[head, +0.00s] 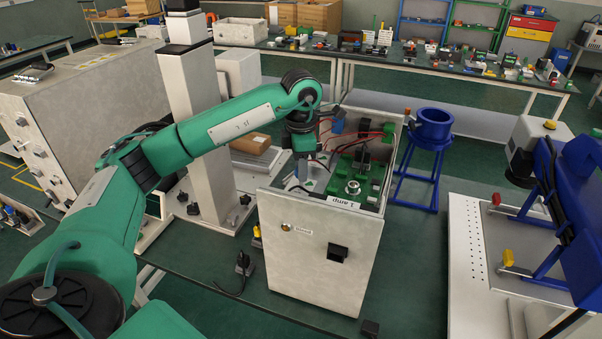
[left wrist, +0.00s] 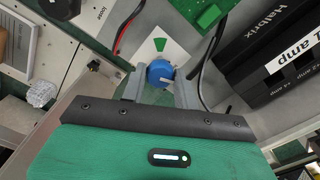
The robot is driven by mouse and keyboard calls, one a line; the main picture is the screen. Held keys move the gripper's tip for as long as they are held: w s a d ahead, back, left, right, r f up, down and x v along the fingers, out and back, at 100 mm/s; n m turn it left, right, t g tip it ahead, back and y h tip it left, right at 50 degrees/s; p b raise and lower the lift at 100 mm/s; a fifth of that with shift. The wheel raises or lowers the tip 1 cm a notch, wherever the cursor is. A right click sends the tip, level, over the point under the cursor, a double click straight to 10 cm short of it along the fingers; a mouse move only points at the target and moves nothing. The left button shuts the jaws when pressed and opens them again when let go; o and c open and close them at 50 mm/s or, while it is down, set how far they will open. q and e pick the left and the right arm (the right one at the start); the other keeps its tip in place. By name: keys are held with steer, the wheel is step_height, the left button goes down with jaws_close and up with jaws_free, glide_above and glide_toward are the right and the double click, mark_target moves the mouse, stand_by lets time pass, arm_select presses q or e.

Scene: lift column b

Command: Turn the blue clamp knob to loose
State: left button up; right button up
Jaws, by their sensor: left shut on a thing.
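The blue clamp knob (left wrist: 160,73) shows in the left wrist view, with a pale mark on its face pointing right. It sits on a white label plate (left wrist: 172,48) with a green wedge above the knob. My left gripper (left wrist: 160,82) has one grey finger on each side of the knob and is shut on it. In the head view my left gripper (head: 302,168) reaches down into the open top of the grey cabinet (head: 325,255); the knob is hidden there. My right gripper is not in view.
Inside the cabinet are red and black cables (head: 366,138), green parts (head: 376,180) and a black module marked 1 amp (left wrist: 270,45). Cabinet walls stand close around the gripper. A blue stand (head: 432,130) is behind on the right.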

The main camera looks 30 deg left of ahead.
arm_select(q)
steer(key=m+b, duration=0.1)
steer(key=m, duration=0.2)
steer(key=shift+b, duration=0.4)
steer(key=shift+r+m, duration=0.15)
steer(key=shift+m, duration=0.55)
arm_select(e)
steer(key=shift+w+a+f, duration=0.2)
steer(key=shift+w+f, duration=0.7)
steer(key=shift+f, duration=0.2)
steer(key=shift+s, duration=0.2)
arm_select(q)
steer(key=o, duration=1)
steer(key=shift+c, duration=0.2)
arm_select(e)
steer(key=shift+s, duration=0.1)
